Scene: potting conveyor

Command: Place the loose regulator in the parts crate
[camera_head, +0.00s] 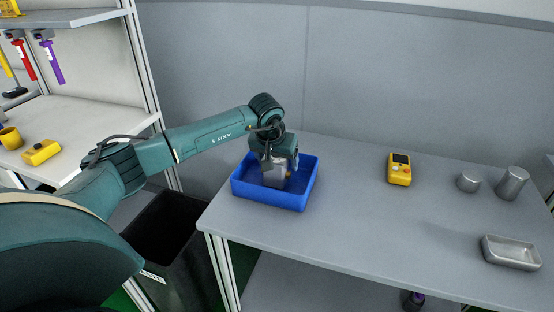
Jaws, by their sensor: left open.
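The blue parts crate (268,197) stands near the left front corner of the grey table. My left arm comes in from the left, and my left gripper (277,165) points down over the inside of the crate. The gripper is open. A silvery part with a small yellowish bit, which looks like the regulator (274,178), is in the crate right under the gripper. The gripper hides its upper part, and I cannot tell whether the fingers touch it. My right gripper is out of view.
A yellow handheld meter (399,170), two grey metal cylinders (512,183) and a metal tray (511,253) are on the table to the right. The table's middle is clear. A black bin (165,240) stands left of the table, near shelving with hanging tools.

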